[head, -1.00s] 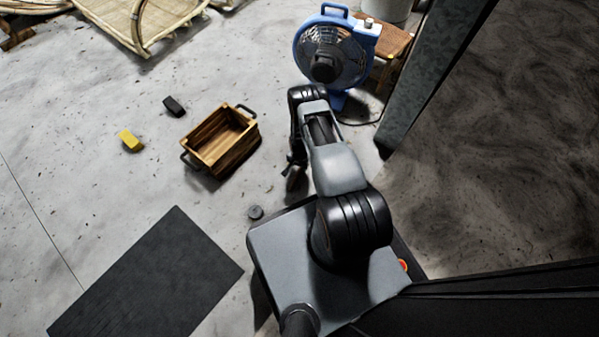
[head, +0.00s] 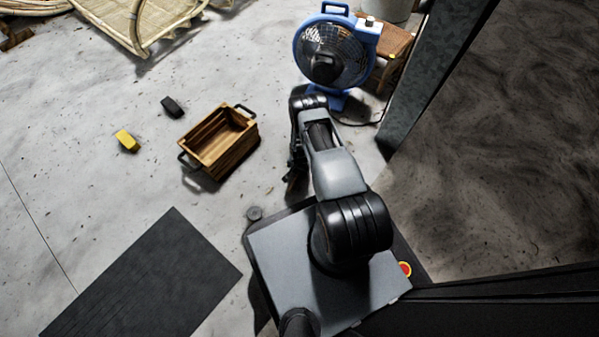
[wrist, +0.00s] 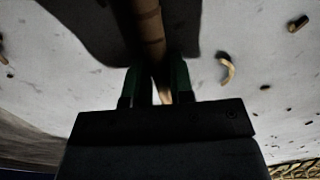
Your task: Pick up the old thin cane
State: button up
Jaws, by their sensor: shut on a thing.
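A brown, rod-like cane (wrist: 148,28) runs down from the top edge in the wrist view, with darker bands along it. Its pale lower end shows between the fingers of my gripper (wrist: 156,88). The two dark green fingers are shut on the cane, one at each side. In the head view my gripper (head: 293,170) hangs low to the left of my arm, above the floor. The cane cannot be made out there. Its far end is cut off in the wrist view.
A wooden crate (head: 190,137) with dark handles stands left of my arm. A blue fan (head: 298,50) stands ahead, near a metal post (head: 420,75). A dark mat (head: 140,285) lies at lower left.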

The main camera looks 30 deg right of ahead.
grip_shut()
